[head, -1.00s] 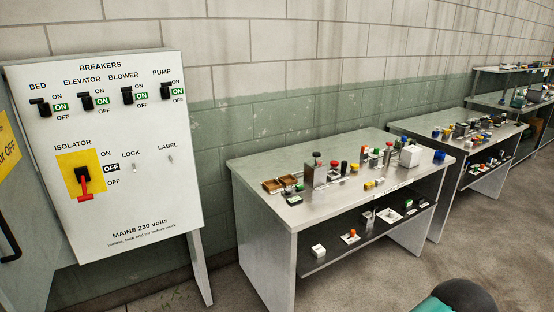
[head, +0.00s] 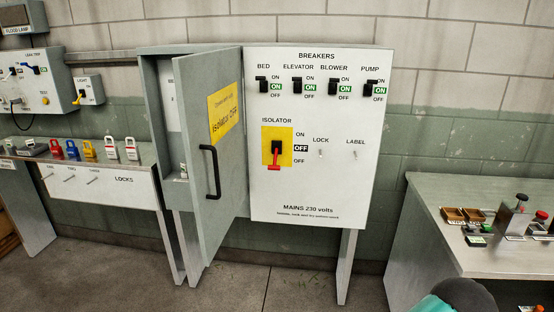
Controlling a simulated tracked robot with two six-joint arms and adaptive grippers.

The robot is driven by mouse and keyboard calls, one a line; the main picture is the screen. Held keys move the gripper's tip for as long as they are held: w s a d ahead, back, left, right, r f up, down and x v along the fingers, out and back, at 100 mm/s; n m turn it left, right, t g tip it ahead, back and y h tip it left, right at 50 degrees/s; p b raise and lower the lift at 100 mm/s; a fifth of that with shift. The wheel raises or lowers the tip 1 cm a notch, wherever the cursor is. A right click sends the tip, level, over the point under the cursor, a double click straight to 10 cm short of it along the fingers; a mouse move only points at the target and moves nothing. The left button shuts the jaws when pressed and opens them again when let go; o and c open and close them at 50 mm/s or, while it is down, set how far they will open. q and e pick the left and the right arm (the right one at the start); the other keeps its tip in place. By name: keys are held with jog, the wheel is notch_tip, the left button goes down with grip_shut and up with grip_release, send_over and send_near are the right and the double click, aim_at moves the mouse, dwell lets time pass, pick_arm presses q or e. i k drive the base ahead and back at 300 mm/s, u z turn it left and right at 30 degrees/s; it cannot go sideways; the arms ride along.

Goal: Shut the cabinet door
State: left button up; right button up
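The cabinet (head: 157,120) is a grey box on legs in the middle left of the head view. Its door (head: 224,175) stands wide open, hinged on the cabinet's right side and swung out towards me. The door has a black bar handle (head: 211,172) and a yellow label (head: 224,111) ending in "isolator OFF". Part of the inside shows, with a white panel and a small item low down; the door hides the rest. Neither gripper is in view. A rounded dark and teal part of my own body shows at the bottom right.
A white breakers panel (head: 321,190) with a red isolator handle (head: 275,160) pointing down stands right of the door. A locks bench (head: 98,188) with several coloured padlocks is at left. A metal table (head: 450,202) with small parts is at right. The floor (head: 290,287) in front is clear.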

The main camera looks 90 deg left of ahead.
aim_at(209, 87)
jog(key=z, duration=0.85)
jog(key=i, duration=0.15)
jog(key=u, duration=2.4)
jog(key=i, duration=0.25)
jog(key=u, duration=1.95)
jog(key=i, duration=1.7)
jog(key=z, duration=0.4)
